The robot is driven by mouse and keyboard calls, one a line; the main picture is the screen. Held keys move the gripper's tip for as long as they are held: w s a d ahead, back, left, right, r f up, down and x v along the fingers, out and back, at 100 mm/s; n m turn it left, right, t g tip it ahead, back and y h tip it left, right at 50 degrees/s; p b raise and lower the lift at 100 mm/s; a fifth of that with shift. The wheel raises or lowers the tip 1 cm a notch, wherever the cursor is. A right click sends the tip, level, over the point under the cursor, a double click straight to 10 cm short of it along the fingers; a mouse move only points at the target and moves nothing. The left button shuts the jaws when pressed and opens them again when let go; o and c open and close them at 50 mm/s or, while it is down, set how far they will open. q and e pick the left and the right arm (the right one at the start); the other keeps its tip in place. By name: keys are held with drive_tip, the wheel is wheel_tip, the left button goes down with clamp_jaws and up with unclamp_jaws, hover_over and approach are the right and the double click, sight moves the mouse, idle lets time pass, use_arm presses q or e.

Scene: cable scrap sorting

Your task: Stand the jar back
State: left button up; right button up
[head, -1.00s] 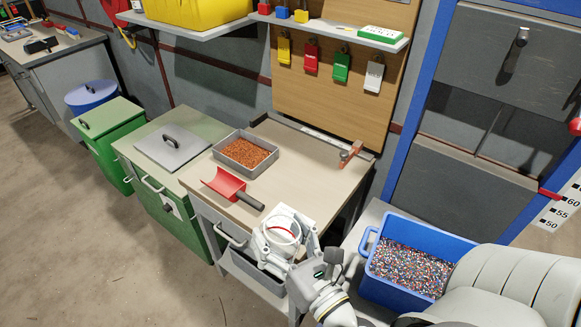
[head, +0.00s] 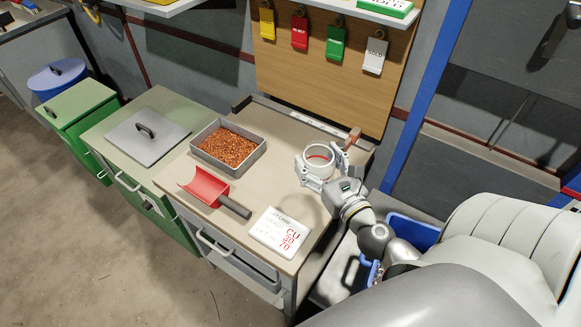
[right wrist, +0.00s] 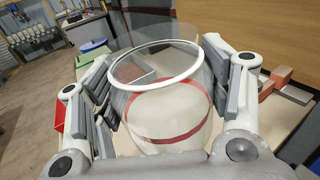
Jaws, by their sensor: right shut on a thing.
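The clear jar (head: 318,161) has a white rim and a red band. It is upright at the right side of the bench top. My right gripper (head: 321,172) is shut on the jar, with a finger on each side of it. In the right wrist view the jar (right wrist: 165,110) fills the space between the fingers and looks empty. I cannot tell whether its base touches the bench. My left gripper is not in view.
A grey tray of copper granules (head: 228,146), a red scoop (head: 205,187) and a white card marked CU (head: 280,231) lie on the bench (head: 240,199). A blue bin (head: 412,232) is at right, partly hidden by my arm.

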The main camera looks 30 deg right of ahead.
drive_tip(key=w+f+b, duration=0.1)
drive_tip(key=w+f, duration=0.1)
drive_tip(key=w, duration=0.1)
drive_tip(key=w+f+b, duration=0.1)
drive_tip(key=w+f, duration=0.2)
drive_tip(key=w+a+f+b, duration=0.1)
drive_tip(key=w+f, duration=0.1)
drive_tip(key=w, duration=0.1)
drive_tip(key=shift+f, duration=0.35)
drive_tip(key=f+b, duration=0.1)
drive_tip(key=f, duration=0.1)
drive_tip(key=f+b, duration=0.1)
drive_tip(key=b, duration=0.1)
drive_tip(key=shift+w+a+f, duration=0.1)
drive_tip(key=shift+w+f, duration=0.25)
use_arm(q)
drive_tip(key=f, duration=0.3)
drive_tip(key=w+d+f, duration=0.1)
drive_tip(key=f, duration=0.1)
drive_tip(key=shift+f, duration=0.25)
use_arm(e)
drive_tip(key=shift+r, duration=0.1)
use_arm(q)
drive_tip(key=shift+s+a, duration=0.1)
use_arm(e)
drive_tip(key=o, duration=1.7)
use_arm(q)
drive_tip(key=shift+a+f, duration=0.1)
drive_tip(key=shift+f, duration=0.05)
